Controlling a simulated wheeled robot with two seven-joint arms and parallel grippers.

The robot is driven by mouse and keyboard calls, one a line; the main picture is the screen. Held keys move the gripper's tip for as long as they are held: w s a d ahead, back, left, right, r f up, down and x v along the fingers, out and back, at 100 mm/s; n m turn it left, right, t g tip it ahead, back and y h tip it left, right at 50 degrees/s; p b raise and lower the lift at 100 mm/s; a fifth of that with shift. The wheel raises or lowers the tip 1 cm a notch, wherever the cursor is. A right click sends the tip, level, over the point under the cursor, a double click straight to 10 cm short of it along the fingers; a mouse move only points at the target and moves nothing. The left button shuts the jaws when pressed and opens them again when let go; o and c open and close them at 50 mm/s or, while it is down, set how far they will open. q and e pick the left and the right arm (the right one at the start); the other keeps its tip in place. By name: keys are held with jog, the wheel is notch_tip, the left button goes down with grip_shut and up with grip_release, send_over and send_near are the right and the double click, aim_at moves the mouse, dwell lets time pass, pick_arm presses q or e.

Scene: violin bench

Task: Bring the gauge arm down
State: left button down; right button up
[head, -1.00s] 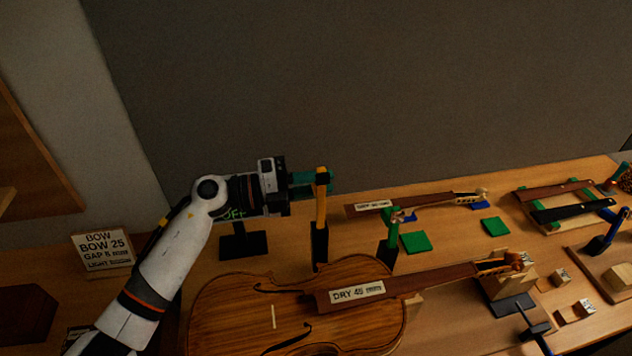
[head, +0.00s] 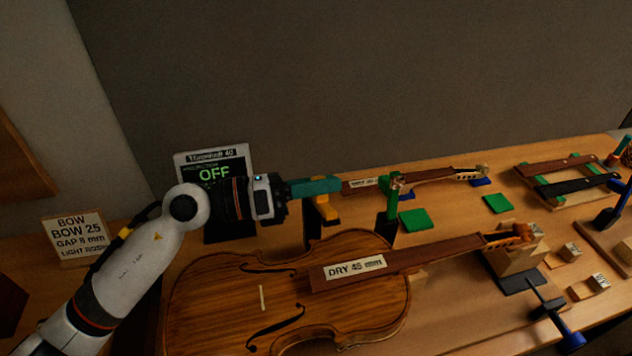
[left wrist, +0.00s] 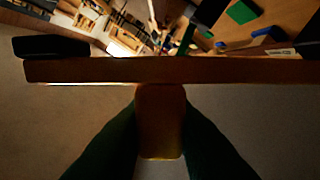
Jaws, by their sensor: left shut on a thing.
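The gauge arm (head: 325,214) is an orange-yellow bar by a dark post, behind the violin's upper edge. In the head view it looks short and low, with its upper part partly behind my left gripper (head: 320,187). The left gripper's teal fingers are shut on it. In the left wrist view the dark green fingers hold an orange tab of the gauge arm (left wrist: 160,122), and a long brownish bar crosses above with a black piece at its left end. The violin (head: 225,305) lies in front, with a "DRY 45 mm" label. My right gripper is not in view.
A screen reading "OFF" (head: 215,174) stands behind my left arm. A card reading "BOW 25" (head: 75,238) is at the left. Green pads (head: 414,219), a green clamp-like post (head: 392,195) and a second neck (head: 410,179) lie to the right. Wood blocks (head: 515,260) support the violin's neck.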

aim_at(323, 214)
pick_arm(q)
jog(key=s+f+m+b, duration=0.1)
jog(key=b, duration=0.1)
jog(key=f+m+b, duration=0.1)
jog(key=m+b, duration=0.1)
jog(key=s+f+m+b, duration=0.1)
jog(key=m+b, duration=0.1)
jog(key=shift+s+d+f, duration=0.25)
jog(key=shift+s+f, duration=0.05)
jog(key=shift+s+f+m+b, duration=0.3)
jog(key=shift+f+m+b, duration=0.15)
jog(key=shift+m+b, duration=0.6)
jog(key=c, duration=1.2)
grip_release()
jog(key=shift+c, duration=0.2)
jog(key=s+a+b, duration=0.1)
jog(key=a+b, duration=0.1)
jog(key=a, duration=0.5)
jog(key=shift+s+a+b, duration=0.15)
jog(key=shift+s+b, duration=0.1)
jog(key=shift+b, duration=0.1)
